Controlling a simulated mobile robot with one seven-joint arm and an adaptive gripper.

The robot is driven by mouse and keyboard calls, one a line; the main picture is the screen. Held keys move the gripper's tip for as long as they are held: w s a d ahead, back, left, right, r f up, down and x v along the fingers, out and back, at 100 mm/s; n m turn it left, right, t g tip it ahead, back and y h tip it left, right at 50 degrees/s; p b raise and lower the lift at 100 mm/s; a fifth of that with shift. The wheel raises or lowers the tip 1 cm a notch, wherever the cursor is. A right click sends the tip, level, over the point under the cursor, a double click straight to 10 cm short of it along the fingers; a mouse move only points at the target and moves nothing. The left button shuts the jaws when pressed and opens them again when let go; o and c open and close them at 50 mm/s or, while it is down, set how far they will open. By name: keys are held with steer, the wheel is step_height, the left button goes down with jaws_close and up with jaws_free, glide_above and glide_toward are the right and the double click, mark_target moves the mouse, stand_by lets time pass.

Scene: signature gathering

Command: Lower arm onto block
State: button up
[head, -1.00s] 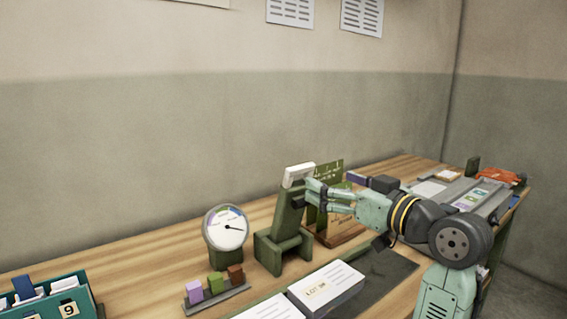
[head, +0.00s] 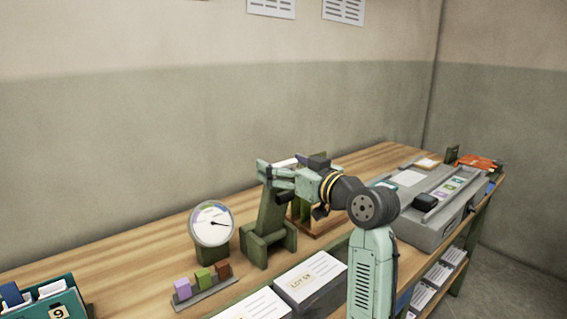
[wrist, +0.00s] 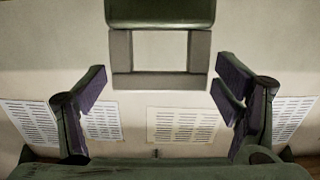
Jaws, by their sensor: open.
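A green stand with a blocky base (head: 283,238) and a raised, tilted arm (head: 269,212) stands on the table in the head view. The arm's pale top end is mostly hidden behind my gripper (head: 268,172). In the wrist view, a grey rectangular frame (wrist: 160,82) joined to a dark green piece (wrist: 160,12) lies ahead, centred between my fingers. My gripper (wrist: 160,85) is open, one finger on each side, with visible gaps to the frame. I cannot tell the depth between fingertips and frame.
A round dial gauge (head: 211,224) and a rack of coloured blocks (head: 203,287) stand left of the stand. Stacked cards (head: 310,279) lie in front. A grey tray unit (head: 432,225) is at right. Bare table (head: 130,255) shows toward the wall.

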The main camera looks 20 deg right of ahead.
steer(key=c, duration=1.7)
steer(key=shift+s+f, duration=0.1)
steer(key=shift+f, duration=0.05)
